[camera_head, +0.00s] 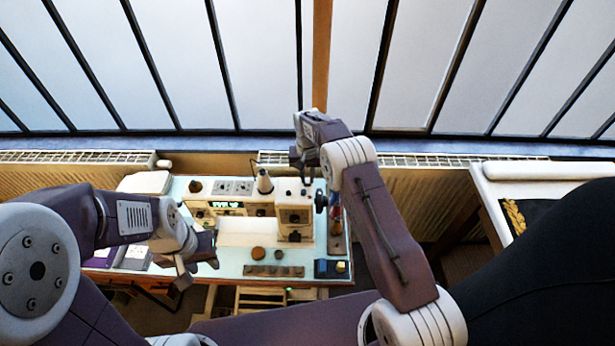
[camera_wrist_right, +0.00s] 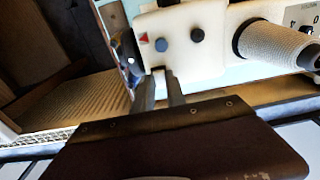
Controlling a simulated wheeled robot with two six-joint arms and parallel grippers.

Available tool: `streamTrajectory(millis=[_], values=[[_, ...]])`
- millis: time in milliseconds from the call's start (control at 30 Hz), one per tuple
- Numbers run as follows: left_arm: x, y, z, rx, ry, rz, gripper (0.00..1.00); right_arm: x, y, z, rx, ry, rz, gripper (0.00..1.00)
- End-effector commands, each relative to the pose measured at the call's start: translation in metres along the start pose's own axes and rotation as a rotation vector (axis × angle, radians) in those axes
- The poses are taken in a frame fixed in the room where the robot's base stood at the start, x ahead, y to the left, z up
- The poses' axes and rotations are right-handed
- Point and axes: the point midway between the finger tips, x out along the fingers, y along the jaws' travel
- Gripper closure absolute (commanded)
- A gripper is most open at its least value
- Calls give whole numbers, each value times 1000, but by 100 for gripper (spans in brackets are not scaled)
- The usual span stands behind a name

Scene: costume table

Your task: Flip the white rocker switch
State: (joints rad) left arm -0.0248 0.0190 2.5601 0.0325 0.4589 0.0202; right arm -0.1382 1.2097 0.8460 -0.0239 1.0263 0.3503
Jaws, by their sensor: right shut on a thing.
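The cream sewing machine (camera_head: 293,205) stands on the table; its top, with two dark round buttons and a red triangle mark, fills the upper part of the right wrist view (camera_wrist_right: 180,20). I cannot make out a white rocker switch for certain in either view. My right gripper (camera_head: 302,160) is over the back of the machine in the head view. In the right wrist view its fingertips (camera_wrist_right: 158,76) are close together at the machine's cream edge, with a small pale part between them. My left gripper (camera_head: 196,268) is open and empty over the table's left front.
The pale blue table (camera_head: 225,268) holds a brown round piece (camera_head: 258,253), a dark strip with knobs (camera_head: 273,270) and a dark blue box (camera_head: 331,268). A cream thread cone (camera_wrist_right: 275,42) stands beside the buttons. A radiator and windows are behind; another table (camera_head: 485,195) is at right.

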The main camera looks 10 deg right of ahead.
Motion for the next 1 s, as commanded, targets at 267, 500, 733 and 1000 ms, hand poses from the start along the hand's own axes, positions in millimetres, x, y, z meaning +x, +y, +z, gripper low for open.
streamTrajectory(millis=[267, 500, 733, 1000], values=[[0, 0, 0, 0, 0, 0, 64, 0, 0, 0, 1, 1, 1, 62], [1, 0, 0, 0, 0, 0, 64, -2, 0, 0, 0, 2, 0, 62], [22, 0, 2, 0, 0, 0, 64, -41, 0, -1, 1, 6, -1, 62], [29, -1, 3, 0, 0, 0, 64, -87, 0, -1, 1, 2, 0, 62]])
